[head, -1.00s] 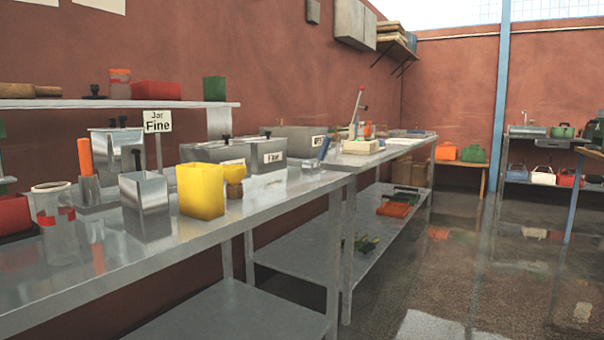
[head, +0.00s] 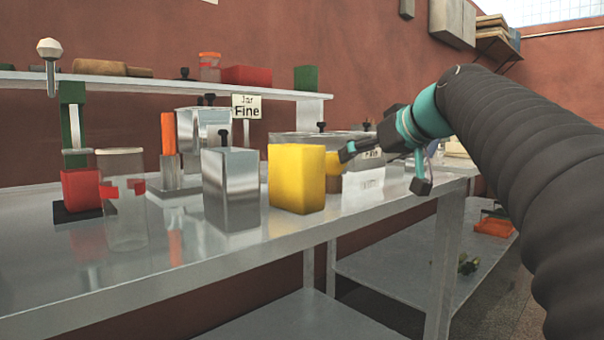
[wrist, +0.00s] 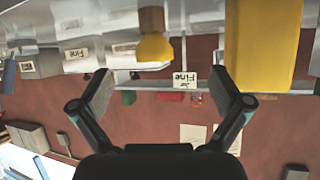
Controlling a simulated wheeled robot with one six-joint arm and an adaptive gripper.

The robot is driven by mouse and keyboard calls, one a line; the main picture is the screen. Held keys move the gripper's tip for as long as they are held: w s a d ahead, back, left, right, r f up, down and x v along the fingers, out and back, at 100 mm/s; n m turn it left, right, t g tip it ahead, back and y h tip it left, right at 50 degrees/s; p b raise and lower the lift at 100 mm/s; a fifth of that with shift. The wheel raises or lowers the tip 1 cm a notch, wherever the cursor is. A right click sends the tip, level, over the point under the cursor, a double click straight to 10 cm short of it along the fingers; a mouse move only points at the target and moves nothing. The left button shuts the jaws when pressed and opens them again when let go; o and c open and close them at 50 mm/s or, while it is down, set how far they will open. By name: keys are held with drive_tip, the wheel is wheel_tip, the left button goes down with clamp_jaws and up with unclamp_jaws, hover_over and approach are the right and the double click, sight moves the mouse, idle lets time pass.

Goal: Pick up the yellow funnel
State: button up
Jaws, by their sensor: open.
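The small yellow funnel (head: 335,164) is on the steel bench, right beside the tall yellow container (head: 297,180), and one gripper finger and the container partly hide it in the head view. In the wrist view, which is upside down, the funnel (wrist: 155,48) shows ahead of the fingers, near the middle. Its narrower brownish part is at the top of that picture. My gripper (head: 385,169) is open and empty at the right of the container. In the wrist view its fingers (wrist: 160,86) are spread, with the funnel beyond their tips and apart from them.
A steel box (head: 231,188), a clear jar (head: 124,215) and a red-and-green press (head: 79,165) stand to the left. Lidded steel bins and a "Jar Fine" sign (head: 246,107) are behind. A shelf (head: 200,88) runs along the wall. The bench front (head: 290,240) is bare.

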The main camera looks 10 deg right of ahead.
sight(331, 161)
drive_tip(key=shift+n+t, duration=0.3)
drive_tip(key=w, duration=0.3)
drive_tip(key=w+a, duration=0.1)
drive_tip(key=w, duration=0.5)
drive_tip(key=shift+a+f, duration=0.3)
drive_tip(key=shift+x, duration=3.2)
drive_tip(key=shift+s+a+r, duration=0.1)
drive_tip(key=shift+a+r, duration=0.05)
drive_tip(key=shift+a, duration=0.05)
drive_tip(key=c, duration=1.2)
